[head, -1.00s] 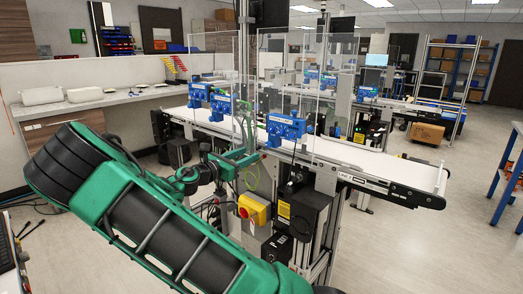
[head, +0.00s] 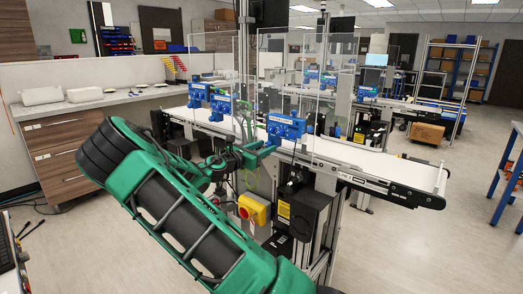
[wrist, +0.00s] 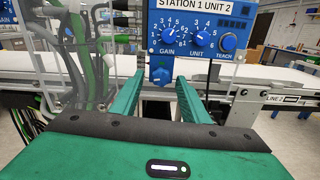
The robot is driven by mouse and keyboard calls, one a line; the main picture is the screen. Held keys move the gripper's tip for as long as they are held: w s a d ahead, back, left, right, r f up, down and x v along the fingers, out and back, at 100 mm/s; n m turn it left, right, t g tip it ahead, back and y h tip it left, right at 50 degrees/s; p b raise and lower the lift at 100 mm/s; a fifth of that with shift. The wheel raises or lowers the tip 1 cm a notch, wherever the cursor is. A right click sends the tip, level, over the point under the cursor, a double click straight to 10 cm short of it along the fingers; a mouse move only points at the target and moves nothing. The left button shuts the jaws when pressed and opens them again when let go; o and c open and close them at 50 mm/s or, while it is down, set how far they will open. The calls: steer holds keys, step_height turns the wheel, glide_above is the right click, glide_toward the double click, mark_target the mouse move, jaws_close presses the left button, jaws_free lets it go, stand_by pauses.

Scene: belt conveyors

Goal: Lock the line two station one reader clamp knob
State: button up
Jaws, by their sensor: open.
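A blue reader unit (head: 286,126) is mounted beside the belt conveyor. My gripper (wrist: 159,80) is open, with one green finger on each side of the knob in the picture. Contact is not visible. In the head view my gripper (head: 266,146) is just below and left of the reader, its tips small.
Conveyor line 2 (wrist: 290,98) runs behind the gripper, with its white belt. Grey and green cables (wrist: 85,65) hang close on the left. Clear guard panels (head: 335,95) stand over the belt. A yellow box with a red button (head: 254,209) sits under the arm.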

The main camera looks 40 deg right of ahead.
jaws_close()
steer(key=shift+m, duration=0.3)
steer(key=m, duration=0.4)
steer(key=shift+w+m, duration=0.1)
steer(key=shift+m, duration=0.2)
steer(key=m, duration=0.4)
steer(key=shift+r+m, duration=0.1)
steer(key=shift+m, duration=0.2)
steer(key=m, duration=1)
